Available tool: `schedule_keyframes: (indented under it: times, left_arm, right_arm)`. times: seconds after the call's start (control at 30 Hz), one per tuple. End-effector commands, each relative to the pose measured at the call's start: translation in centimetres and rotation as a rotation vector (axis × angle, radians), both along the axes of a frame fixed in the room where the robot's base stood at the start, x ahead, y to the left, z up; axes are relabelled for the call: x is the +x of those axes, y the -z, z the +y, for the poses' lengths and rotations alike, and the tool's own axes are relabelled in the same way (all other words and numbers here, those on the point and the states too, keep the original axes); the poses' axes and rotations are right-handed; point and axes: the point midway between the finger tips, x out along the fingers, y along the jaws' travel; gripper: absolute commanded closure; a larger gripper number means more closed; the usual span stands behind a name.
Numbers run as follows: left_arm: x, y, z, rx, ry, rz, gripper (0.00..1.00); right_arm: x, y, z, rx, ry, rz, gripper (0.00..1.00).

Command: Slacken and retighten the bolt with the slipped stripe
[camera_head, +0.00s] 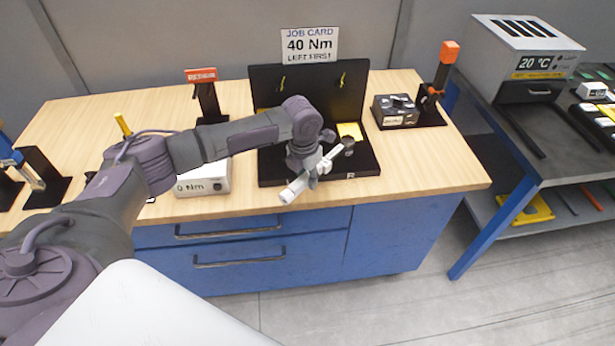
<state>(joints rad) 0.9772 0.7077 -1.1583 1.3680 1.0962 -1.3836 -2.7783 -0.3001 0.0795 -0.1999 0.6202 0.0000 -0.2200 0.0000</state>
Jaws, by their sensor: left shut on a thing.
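My left gripper (318,170) is shut on a pale grey rod-like tool (294,189). The tool slants from lower left to upper right over the black fixture (280,177). A dark round part (349,144) sits by the tool's upper right end; whether they touch I cannot tell. I cannot make out bolts or stripes, and my wrist hides the fixture's middle. My right gripper is not in view.
The job card (310,44) reads 40 Nm, left first. A white box (204,182) showing Nm stands left of the fixture. A black box (396,111) and an orange-topped tool on a stand (447,54) are on the right. The bench's front right is clear.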

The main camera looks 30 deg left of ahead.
Motion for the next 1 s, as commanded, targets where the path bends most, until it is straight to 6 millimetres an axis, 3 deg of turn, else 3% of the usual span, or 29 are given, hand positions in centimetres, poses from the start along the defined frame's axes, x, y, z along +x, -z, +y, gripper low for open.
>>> schedule_keyframes:
  times: [0.7,1.0]
  left_arm:
    - [0.3,-3.7,-0.1,-0.004,0.001,-0.009,1.0]
    - [0.3,-3.7,-0.1,-0.003,0.001,-0.01,1.0]
  right_arm:
    - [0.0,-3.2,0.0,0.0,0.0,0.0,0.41]
    - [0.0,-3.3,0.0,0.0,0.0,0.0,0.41]
